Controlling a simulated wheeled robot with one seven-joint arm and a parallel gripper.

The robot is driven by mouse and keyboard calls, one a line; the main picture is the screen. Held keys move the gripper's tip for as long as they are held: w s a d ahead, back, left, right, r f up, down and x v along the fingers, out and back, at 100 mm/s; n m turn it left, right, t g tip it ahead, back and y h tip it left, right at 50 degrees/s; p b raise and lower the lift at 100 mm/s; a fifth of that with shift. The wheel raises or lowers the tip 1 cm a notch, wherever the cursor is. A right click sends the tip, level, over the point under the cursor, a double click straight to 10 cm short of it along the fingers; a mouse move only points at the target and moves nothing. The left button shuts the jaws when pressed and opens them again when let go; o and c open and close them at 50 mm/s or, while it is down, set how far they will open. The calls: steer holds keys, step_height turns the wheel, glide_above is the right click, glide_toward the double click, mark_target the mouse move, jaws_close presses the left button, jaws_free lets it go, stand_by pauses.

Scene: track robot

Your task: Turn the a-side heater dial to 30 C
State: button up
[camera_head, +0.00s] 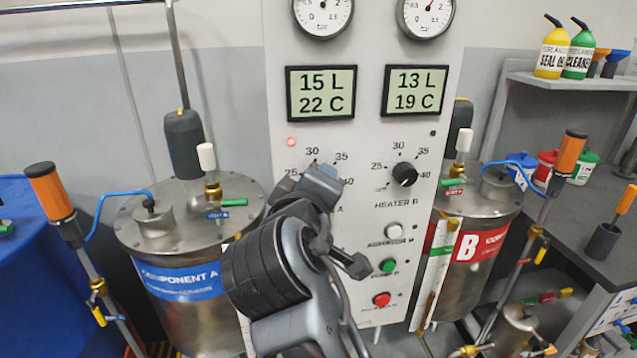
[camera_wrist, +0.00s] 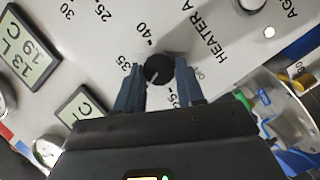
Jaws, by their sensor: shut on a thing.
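The a-side heater dial (camera_wrist: 157,70) is a round black knob on the white panel, beside the words HEATER A. In the wrist view it sits between the two blue-grey fingers of my gripper (camera_wrist: 159,83), which are shut on it from both sides. A short pale pointer line shows on its face; I cannot tell exactly which number it points to.
The left display (camera_head: 321,92) reads 15 L, 22 C, with a red lamp (camera_head: 291,142) lit below. The heater B dial (camera_head: 404,174) is to the right, above white, green (camera_head: 388,266) and red buttons. The component A tank (camera_head: 190,240) stands to the left.

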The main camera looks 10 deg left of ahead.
stand_by(0.5)
steer(key=o, duration=1)
steer(key=shift+o, duration=0.2)
steer(key=b+v, duration=0.1)
steer(key=v, duration=0.6)
steer(key=shift+s, duration=0.4)
